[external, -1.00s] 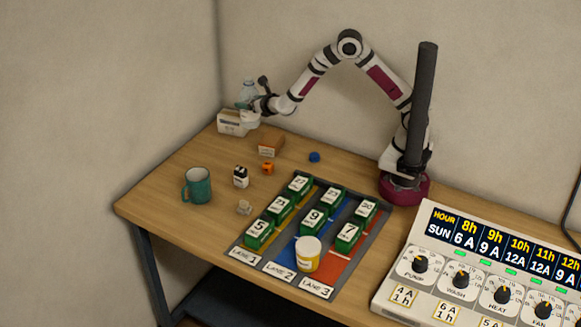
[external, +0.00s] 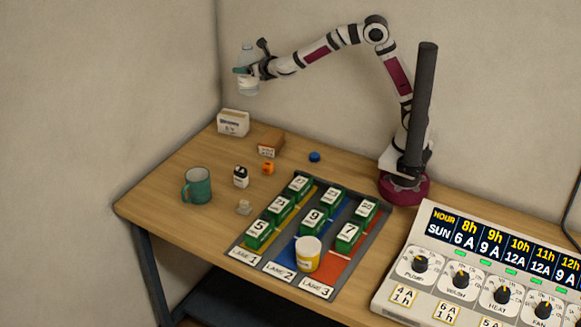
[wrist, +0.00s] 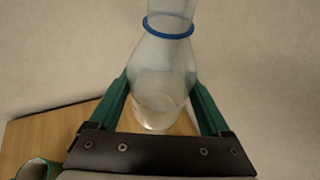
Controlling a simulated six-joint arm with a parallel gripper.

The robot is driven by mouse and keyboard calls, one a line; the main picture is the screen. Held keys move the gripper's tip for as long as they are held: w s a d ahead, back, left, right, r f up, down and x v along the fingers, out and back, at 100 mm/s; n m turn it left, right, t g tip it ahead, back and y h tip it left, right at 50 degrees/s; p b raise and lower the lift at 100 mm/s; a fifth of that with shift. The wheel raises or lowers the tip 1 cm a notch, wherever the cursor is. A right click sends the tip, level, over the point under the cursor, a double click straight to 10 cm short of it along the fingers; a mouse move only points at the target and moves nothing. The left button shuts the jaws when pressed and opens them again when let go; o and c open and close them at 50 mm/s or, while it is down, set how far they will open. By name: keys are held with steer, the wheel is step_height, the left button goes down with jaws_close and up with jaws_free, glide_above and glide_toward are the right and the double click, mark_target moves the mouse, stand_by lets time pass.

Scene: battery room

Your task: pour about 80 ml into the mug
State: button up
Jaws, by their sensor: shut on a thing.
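My gripper (external: 251,72) is shut on a clear bottle (external: 247,57) and holds it in the air, above the back left corner of the table. In the wrist view the bottle (wrist: 160,75) stands between the two green fingers, with a blue ring at its neck and clear liquid near its bottom. It looks about upright. The teal mug (external: 197,186) stands upright on the table at the front left, well below and apart from the bottle. A part of the mug (wrist: 37,169) shows at the lower left of the wrist view. Its inside is mostly hidden.
A blue cap (external: 314,157), an orange block (external: 267,168) and a black-and-white battery (external: 240,177) lie mid-table. Green numbered blocks stand on a lane mat (external: 283,246) with a white tub (external: 308,254).

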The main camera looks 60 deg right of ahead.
mark_target(250, 53)
step_height(250, 53, up, 5)
steer(key=shift+r, duration=0.1)
steer(key=w+a+n+y, duration=0.2)
steer(key=a+n+y, duration=0.8)
steer(key=a, duration=1.1)
steer(key=s+a+n+g+y, duration=0.75)
steer(key=s+a, duration=0.25)
steer(key=a, duration=0.5)
step_height(250, 53, down, 28)
steer(key=shift+n, duration=0.35)
steer(key=shift+d+r+y, duration=0.15)
steer(key=shift+d+y, duration=0.05)
steer(key=shift+y, duration=0.05)
